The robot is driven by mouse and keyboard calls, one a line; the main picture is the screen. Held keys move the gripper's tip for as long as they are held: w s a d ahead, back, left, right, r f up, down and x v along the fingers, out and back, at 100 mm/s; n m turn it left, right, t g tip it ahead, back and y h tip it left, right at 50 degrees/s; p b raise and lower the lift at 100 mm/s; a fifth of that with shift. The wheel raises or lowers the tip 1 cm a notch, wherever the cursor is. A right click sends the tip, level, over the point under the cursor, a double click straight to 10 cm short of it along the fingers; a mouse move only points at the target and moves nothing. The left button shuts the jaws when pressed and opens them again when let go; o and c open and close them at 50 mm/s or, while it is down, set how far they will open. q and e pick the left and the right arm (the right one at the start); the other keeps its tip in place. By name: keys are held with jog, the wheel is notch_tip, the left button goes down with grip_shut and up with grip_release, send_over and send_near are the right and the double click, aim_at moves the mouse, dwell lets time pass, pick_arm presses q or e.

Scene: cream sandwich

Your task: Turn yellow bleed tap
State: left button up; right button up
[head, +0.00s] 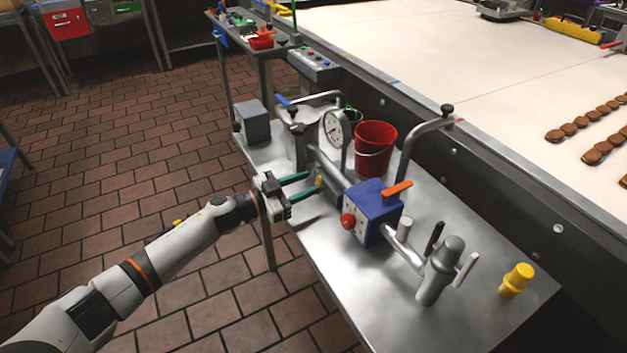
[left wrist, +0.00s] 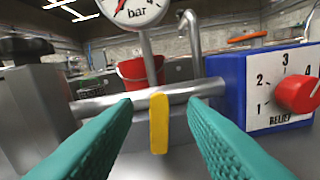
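The yellow bleed tap (left wrist: 158,124) is a small upright bar on the front of a horizontal silver pipe (left wrist: 95,106). In the head view the tap (head: 319,181) is a small yellow spot by my fingertips. My left gripper (head: 312,181) is open, with its teal fingers pointing at the pipe. In the left wrist view the open left gripper (left wrist: 158,103) has one finger on each side of the tap, with a visible gap on both sides. My right gripper is not in view.
A blue box (head: 372,212) with a red RELIEF knob (head: 347,221) sits right of the tap. A gauge (head: 335,128) stands above the pipe, and a red bucket (head: 375,150) behind it. A grey valve body (left wrist: 35,100) is at left. The steel table's (head: 350,290) front is clear.

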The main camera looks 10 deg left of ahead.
pick_arm(q)
jog(key=shift+x, duration=1.45)
jog(key=shift+c, duration=0.4)
grip_shut()
jog(key=shift+s+d+f+m, duration=0.1)
jog(key=shift+s+m, duration=0.1)
jog(key=shift+m, duration=0.35)
jog(key=shift+s+d+f+m, duration=0.1)
jog(key=shift+s+d+m, duration=0.05)
jog(key=shift+m, duration=0.4)
jog(key=m, duration=0.2)
jog(key=s+m, duration=0.1)
jog(key=shift+d+f+m, duration=0.3)
jog(key=shift+d+f, duration=0.05)
jog(key=shift+o, duration=0.4)
grip_release()
